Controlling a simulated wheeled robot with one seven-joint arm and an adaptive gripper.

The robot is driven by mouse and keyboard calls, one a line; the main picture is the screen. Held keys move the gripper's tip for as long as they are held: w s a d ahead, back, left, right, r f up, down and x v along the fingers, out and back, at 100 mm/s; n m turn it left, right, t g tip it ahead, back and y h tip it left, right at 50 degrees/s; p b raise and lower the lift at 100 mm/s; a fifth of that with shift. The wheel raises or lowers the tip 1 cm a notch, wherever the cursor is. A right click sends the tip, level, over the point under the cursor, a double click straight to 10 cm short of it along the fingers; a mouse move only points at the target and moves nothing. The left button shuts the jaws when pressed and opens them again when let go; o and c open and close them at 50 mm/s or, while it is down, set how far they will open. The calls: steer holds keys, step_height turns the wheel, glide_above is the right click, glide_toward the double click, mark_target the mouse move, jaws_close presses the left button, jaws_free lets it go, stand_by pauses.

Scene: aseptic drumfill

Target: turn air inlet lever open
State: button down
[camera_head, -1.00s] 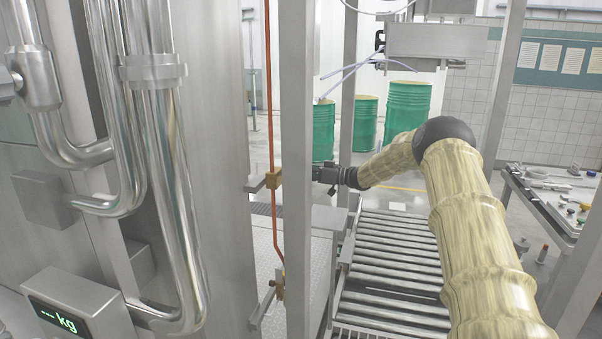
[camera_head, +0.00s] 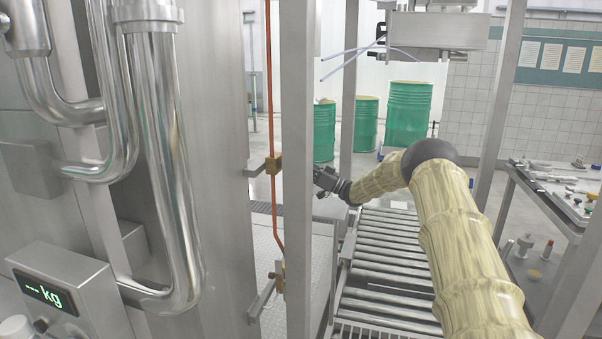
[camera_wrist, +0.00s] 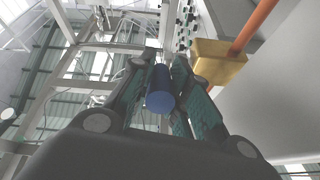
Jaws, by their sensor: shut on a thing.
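My gripper (camera_head: 325,180) is partly behind the upright steel post in the head view and beside the upper brass valve (camera_head: 273,165) on the copper-coloured pipe. In the wrist view, my gripper (camera_wrist: 165,95) has its two dark, green-padded fingers closed on a blue cylindrical grip (camera_wrist: 160,92), which looks like the lever's handle. Its end faces the camera. The brass valve body (camera_wrist: 216,62) shows to the right of the fingers, with the pipe (camera_wrist: 254,27) running into it. How the blue grip joins the valve is hidden.
The steel post (camera_head: 299,200) stands between the head camera and my gripper. A second brass valve (camera_head: 279,276) sits lower on the pipe. A roller conveyor (camera_head: 390,265) lies below my arm. Green drums (camera_head: 408,112) stand behind, and a side table (camera_head: 560,195) is at right.

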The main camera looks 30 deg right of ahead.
steer(key=shift+w+a+f+t+y+b, duration=0.15)
steer(key=shift+f+t+y+b, duration=0.6)
steer(key=shift+b, duration=0.85)
steer(key=shift+w, duration=0.1)
steer(key=shift+r+t+b, duration=0.1)
steer(key=shift+t+b, duration=0.25)
steer(key=shift+b, duration=0.25)
steer(key=c, duration=1.4)
jaws_free()
steer(key=shift+o, duration=0.5)
steer(key=shift+w+f, duration=0.1)
steer(key=shift+f, duration=0.2)
steer(key=v, duration=0.7)
steer(key=shift+c, duration=0.2)
